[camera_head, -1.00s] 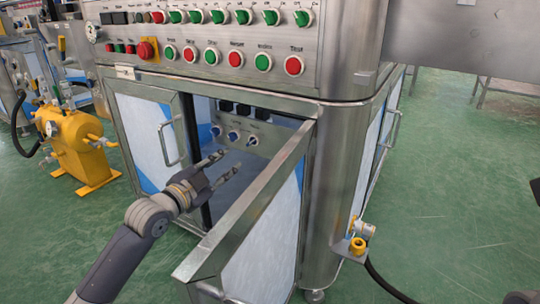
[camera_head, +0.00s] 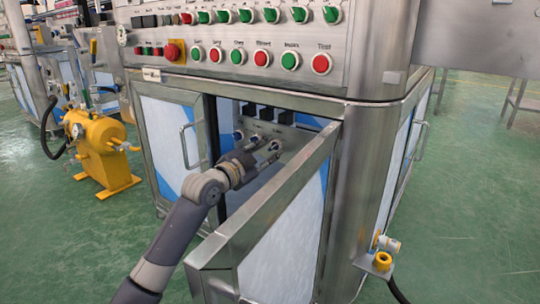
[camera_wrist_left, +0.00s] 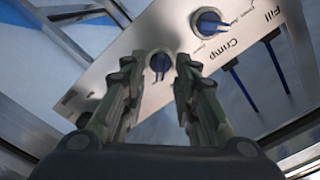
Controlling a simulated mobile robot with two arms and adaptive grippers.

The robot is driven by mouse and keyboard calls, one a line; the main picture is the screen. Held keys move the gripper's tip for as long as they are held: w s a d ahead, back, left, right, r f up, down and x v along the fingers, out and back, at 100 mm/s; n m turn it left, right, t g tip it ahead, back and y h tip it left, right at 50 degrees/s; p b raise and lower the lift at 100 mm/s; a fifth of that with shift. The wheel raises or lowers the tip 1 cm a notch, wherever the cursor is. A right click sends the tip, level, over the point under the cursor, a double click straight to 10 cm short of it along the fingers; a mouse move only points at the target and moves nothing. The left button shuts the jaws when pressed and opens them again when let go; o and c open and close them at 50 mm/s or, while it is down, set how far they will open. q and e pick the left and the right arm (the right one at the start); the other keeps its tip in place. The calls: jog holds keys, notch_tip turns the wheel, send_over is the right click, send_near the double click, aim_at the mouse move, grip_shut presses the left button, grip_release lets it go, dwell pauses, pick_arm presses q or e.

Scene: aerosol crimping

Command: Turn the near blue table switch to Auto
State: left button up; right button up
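Inside the open cabinet, a small metal panel carries blue switch knobs. In the left wrist view, one blue switch (camera_wrist_left: 160,62) sits between the fingertips of my open left gripper (camera_wrist_left: 160,75). Both fingers stand apart from it, with gaps on both sides. Its label is hidden. A second blue switch (camera_wrist_left: 210,22) is farther up and right, near the words "Crimp" and "Fill". In the head view, my left gripper (camera_head: 264,151) reaches into the cabinet at the right end of the switch panel (camera_head: 292,137). My right gripper is out of view.
The open cabinet door (camera_head: 280,230) stands close to the right of my left arm. The closed door (camera_head: 172,140) is to the left. Above is a control panel with several red and green buttons. A yellow tank (camera_head: 97,150) stands on the floor at left.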

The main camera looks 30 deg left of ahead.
pick_arm(q)
jog(key=shift+w+d, duration=0.15)
jog(key=shift+w, duration=0.55)
grip_shut()
